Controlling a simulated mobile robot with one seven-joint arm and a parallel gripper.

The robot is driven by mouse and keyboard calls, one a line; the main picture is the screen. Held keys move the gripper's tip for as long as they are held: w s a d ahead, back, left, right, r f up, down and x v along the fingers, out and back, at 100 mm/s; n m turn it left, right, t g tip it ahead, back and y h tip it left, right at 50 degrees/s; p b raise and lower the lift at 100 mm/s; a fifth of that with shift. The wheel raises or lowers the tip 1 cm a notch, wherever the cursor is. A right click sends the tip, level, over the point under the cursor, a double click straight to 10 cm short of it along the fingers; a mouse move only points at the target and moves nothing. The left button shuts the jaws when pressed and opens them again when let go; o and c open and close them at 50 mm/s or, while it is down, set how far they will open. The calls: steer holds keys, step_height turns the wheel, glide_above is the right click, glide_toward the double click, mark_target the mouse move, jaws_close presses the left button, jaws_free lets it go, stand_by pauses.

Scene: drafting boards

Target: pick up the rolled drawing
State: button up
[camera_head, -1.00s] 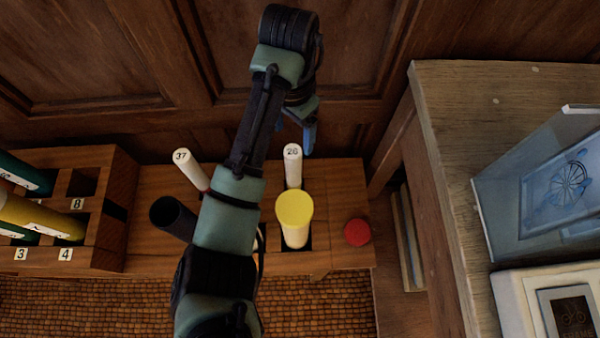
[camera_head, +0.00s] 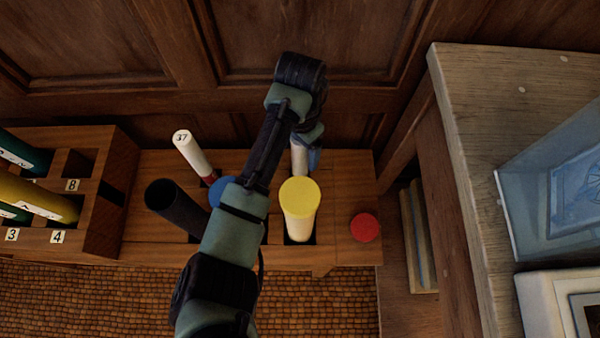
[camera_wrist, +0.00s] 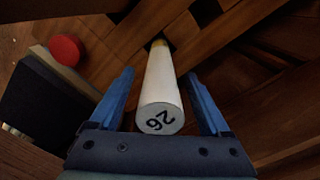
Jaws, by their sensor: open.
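A white rolled drawing marked 26 (camera_wrist: 161,84) stands in a slot of the wooden rack, its numbered end toward the wrist camera. My gripper (camera_wrist: 160,75) is open, with one blue finger on each side of the roll. Gaps show between the roll and both fingers. In the head view the roll (camera_head: 299,158) is partly hidden by my wrist, and a blue finger shows at its right. Another white roll marked 37 (camera_head: 192,152) leans in the rack to the left, with a red band low down.
A yellow-capped tube (camera_head: 300,196) stands just in front of roll 26. A black tube (camera_head: 173,206), a blue round piece (camera_head: 221,189) and a red round piece (camera_head: 365,227) are nearby. A wooden cabinet (camera_head: 462,150) rises at the right, a panelled wall behind.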

steer(key=shift+r, duration=0.1)
steer(key=shift+c, duration=0.3)
jaws_close()
